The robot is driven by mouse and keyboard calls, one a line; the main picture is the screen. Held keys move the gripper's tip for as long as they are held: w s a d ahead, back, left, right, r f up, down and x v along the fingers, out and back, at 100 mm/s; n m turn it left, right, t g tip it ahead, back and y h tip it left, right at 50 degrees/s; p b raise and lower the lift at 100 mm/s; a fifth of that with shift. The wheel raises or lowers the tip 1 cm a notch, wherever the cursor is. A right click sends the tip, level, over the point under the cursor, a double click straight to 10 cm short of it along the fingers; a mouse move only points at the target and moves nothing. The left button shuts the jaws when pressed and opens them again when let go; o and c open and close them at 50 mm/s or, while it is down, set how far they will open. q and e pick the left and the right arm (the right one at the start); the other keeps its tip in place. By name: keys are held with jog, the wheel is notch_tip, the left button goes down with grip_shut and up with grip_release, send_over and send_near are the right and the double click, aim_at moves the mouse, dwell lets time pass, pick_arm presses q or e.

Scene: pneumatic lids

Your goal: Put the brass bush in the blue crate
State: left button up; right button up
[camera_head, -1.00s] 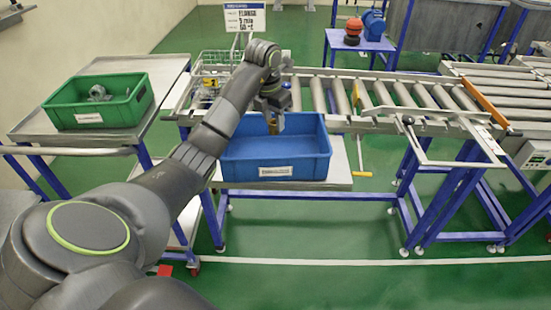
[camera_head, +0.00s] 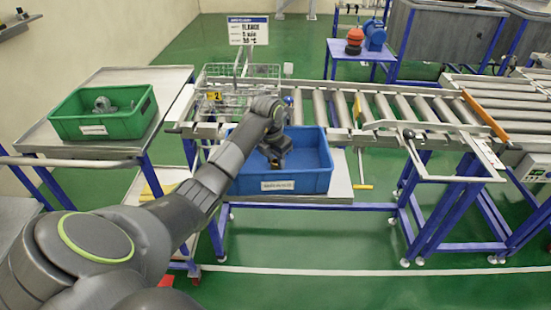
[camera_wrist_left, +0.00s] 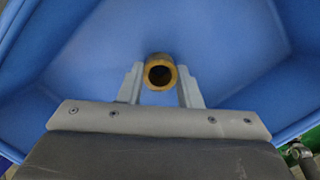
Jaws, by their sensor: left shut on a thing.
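The brass bush (camera_wrist_left: 160,73) is a short, hollow, golden cylinder in the left wrist view. My left gripper (camera_wrist_left: 160,85) is shut on it, one finger on each side. In the head view my left gripper (camera_head: 274,160) points down inside the outline of the blue crate (camera_head: 310,181), and the bush is hidden or too small to tell there. Blue crate walls and floor surround the bush in the wrist view. I cannot tell whether the bush touches the crate floor. My right gripper is not in view.
A green crate (camera_head: 95,129) with a grey part in it stands on a metal cart at the left. A roller conveyor (camera_head: 330,105) runs behind the blue crate. A wire basket (camera_head: 235,92) sits at the conveyor's left end, near a sign (camera_head: 248,30).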

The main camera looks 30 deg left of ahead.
aim_at(273, 163)
pick_arm(q)
jog(key=o, duration=1)
jog(key=shift+f, duration=0.1)
jog(key=shift+o, duration=0.2)
jog(key=r, duration=0.2)
jog(key=r+b, duration=0.1)
jog(key=r, duration=0.1)
jog(key=r+b, duration=0.1)
jog(key=r, duration=0.1)
jog(key=shift+s+a, duration=0.15)
jog(key=shift+s, duration=0.25)
notch_tip(273, 163, up, 6)
jog(key=s+p, duration=0.1)
jog(key=p, duration=0.2)
jog(key=shift+s, duration=0.1)
